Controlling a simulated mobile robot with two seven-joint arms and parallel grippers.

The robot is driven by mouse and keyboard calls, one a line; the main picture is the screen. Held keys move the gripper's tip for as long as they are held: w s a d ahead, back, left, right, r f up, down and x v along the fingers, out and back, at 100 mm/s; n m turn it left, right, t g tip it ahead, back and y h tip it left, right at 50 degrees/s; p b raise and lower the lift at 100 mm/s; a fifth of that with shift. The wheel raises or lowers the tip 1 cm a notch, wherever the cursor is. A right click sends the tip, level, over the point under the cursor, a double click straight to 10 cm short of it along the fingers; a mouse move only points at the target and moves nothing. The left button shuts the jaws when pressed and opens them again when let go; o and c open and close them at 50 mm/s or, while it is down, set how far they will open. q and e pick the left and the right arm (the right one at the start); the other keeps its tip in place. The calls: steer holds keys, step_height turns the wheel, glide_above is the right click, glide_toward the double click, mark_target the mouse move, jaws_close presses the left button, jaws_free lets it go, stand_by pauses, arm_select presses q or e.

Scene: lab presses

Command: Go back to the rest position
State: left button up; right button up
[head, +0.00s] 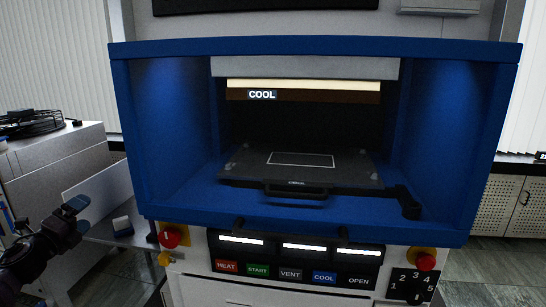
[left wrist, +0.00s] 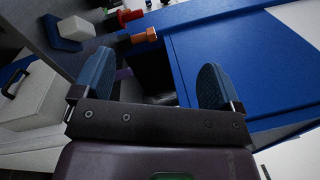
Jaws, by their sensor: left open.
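My left gripper (head: 75,213) is at the lower left of the head view, left of the blue press housing (head: 300,215). In the left wrist view its two blue-padded fingers (left wrist: 155,88) stand wide apart with nothing between them. The press's blue side panel (left wrist: 235,60) fills the right of that view, behind the right finger. My right gripper is in neither view.
A black plate (head: 300,180) with a front handle lies inside the press. Red knobs (head: 171,238) and (head: 426,262) stick out at both front corners. Labelled buttons (head: 258,270) line the front. A grey cabinet (head: 60,165) stands at left.

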arm_select(q)
steer(key=a+f+n+g+y, duration=0.35)
steer(key=a+n+y, duration=0.25)
steer(key=n, duration=1)
steer(key=s+d+f+n+g+h, duration=0.1)
steer(key=s+d+f, duration=0.3)
steer(key=f, duration=0.3)
steer(key=s+d+f+n, duration=0.1)
steer(key=s+d+f, duration=0.25)
steer(key=f, duration=0.35)
steer(key=s+d+f+n+g+h, duration=0.1)
steer(key=s+d+f+g+h, duration=0.1)
steer(key=s+d+f, duration=0.95)
steer(key=s+d+f+n+g, duration=0.1)
steer(key=s+d+f+n, duration=0.2)
steer(key=s+d, duration=1)
steer(key=shift+s+d+n+h, duration=0.2)
steer(key=shift+s+n+h, duration=0.3)
steer(key=shift+s, duration=0.4)
